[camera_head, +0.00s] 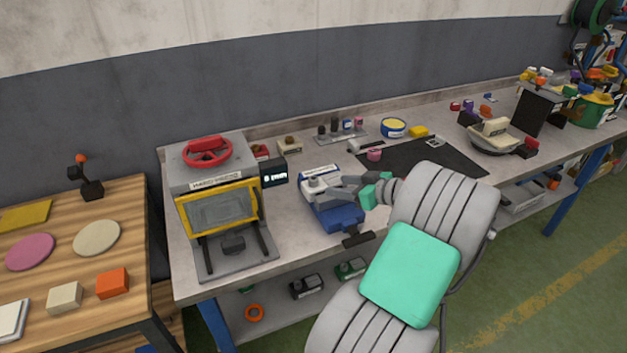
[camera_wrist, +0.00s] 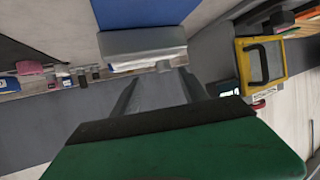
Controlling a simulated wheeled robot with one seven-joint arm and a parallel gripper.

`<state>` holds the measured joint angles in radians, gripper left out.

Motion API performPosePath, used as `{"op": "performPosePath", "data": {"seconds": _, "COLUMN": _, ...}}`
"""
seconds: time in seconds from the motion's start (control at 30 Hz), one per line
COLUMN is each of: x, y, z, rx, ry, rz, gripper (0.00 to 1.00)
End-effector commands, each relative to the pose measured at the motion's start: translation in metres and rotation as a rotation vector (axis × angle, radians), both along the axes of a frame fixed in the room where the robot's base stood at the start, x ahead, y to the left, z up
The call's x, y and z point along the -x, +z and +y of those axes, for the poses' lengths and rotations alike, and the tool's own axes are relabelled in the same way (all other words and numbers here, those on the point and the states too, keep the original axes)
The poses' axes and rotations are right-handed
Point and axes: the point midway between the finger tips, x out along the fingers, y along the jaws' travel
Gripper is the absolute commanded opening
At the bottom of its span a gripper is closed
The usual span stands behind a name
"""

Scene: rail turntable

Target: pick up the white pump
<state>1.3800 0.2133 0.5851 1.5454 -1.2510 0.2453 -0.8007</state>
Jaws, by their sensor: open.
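A white pump-like part (camera_head: 319,182) with a dark label sits at the blue vise (camera_head: 342,218) on the bench, in the head view; it is partly hidden, and I cannot tell for sure that it is the white pump. My gripper (camera_head: 337,191) is open beside it, reaching in from the right above the vise. In the wrist view, my gripper (camera_wrist: 160,76) points its two dark fingers at a grey vise jaw (camera_wrist: 142,42). A strip of the white part (camera_wrist: 147,62) shows beyond that jaw, near the fingertips. No hold on it shows.
A press (camera_head: 222,210) with a yellow-framed window stands left of the vise. A dark mat (camera_head: 430,158) with a pink part (camera_head: 374,154) lies to the right. A cream part (camera_head: 495,127) sits on a bowl (camera_head: 490,143) farther right. Small pumps lie on the lower shelf (camera_head: 275,318).

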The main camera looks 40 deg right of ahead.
Motion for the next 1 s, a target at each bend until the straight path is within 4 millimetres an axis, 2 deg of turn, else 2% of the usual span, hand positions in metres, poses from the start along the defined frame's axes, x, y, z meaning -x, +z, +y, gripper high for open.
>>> {"op": "performPosePath", "data": {"seconds": 0.4, "x": -0.066, "y": -0.013, "z": 0.02, "rx": -0.001, "ry": 0.022, "rz": -0.005, "gripper": 0.52}}
{"op": "performPosePath", "data": {"seconds": 0.5, "x": -0.076, "y": -0.019, "z": 0.02, "rx": 0.001, "ry": 0.019, "rz": -0.005, "gripper": 0.52}}
{"op": "performPosePath", "data": {"seconds": 0.73, "x": -0.076, "y": -0.021, "z": 0.019, "rx": 0.001, "ry": 0.015, "rz": -0.005, "gripper": 0.51}}
{"op": "performPosePath", "data": {"seconds": 1.0, "x": -0.076, "y": -0.021, "z": 0.018, "rx": 0.001, "ry": 0.014, "rz": -0.005, "gripper": 0.29}}
